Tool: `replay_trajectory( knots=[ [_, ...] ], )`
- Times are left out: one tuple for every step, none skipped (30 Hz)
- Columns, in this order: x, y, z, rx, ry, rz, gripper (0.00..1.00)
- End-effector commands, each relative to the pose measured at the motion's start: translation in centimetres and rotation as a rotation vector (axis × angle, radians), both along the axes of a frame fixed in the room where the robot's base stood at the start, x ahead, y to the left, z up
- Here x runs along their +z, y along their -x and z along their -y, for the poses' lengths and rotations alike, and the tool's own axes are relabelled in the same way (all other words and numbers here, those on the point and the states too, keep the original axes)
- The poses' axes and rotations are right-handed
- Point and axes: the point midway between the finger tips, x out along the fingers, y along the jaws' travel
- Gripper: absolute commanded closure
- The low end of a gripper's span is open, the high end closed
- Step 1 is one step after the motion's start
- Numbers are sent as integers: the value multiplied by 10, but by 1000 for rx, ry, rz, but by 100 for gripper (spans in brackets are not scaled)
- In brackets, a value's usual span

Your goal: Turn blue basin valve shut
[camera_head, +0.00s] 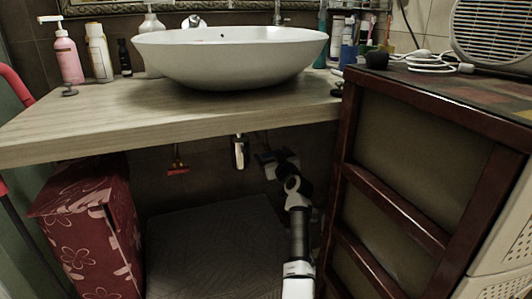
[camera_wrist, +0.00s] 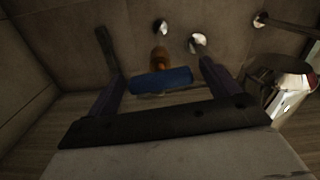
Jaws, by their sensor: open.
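The blue basin valve shows in the wrist view as a blue bar handle (camera_wrist: 161,80) on a brass-coloured stem (camera_wrist: 160,58) at the wall. My gripper (camera_wrist: 155,58) is open, with one finger to the left of the handle and one to the right. The handle lies across the gap between them, nearer the right finger. I cannot tell whether either finger touches it. In the head view my gripper (camera_head: 266,158) is under the counter, right of the chrome drain. The blue handle cannot be made out there.
The white basin (camera_head: 232,55) stands on a wooden counter (camera_head: 150,115) above my arm. A chrome drain trap (camera_head: 239,152) hangs under it. A red handle (camera_head: 177,169) is further left. A dark wooden cabinet (camera_head: 400,205) stands close on the right. A red flowered box (camera_head: 85,235) stands left.

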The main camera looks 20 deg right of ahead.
Motion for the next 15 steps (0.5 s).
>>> replay_trajectory(
  knots=[
    [0, 0, 2, -1, 0, 0, 13],
    [0, 0, 2, -1, 0, 0, 13],
    [0, 0, 2, -1, -1, 0, 13],
    [0, 0, 3, -1, -1, 0, 13],
    [0, 0, 3, -1, -1, 0, 13],
    [0, 0, 3, -1, -1, 0, 13],
    [0, 0, 3, -1, -1, 0, 13],
    [0, 0, 3, -1, -1, 0, 13],
    [0, 0, 3, -1, -1, 0, 13],
    [0, 0, 3, -1, -1, 0, 13],
    [0, 0, 3, 0, -1, 0, 13],
    [0, 0, 3, 0, -1, 0, 13],
    [0, 0, 3, 0, -1, 0, 14],
    [0, 0, 2, 0, -1, 0, 18],
    [0, 0, 2, 0, -1, 0, 23]
  ],
)
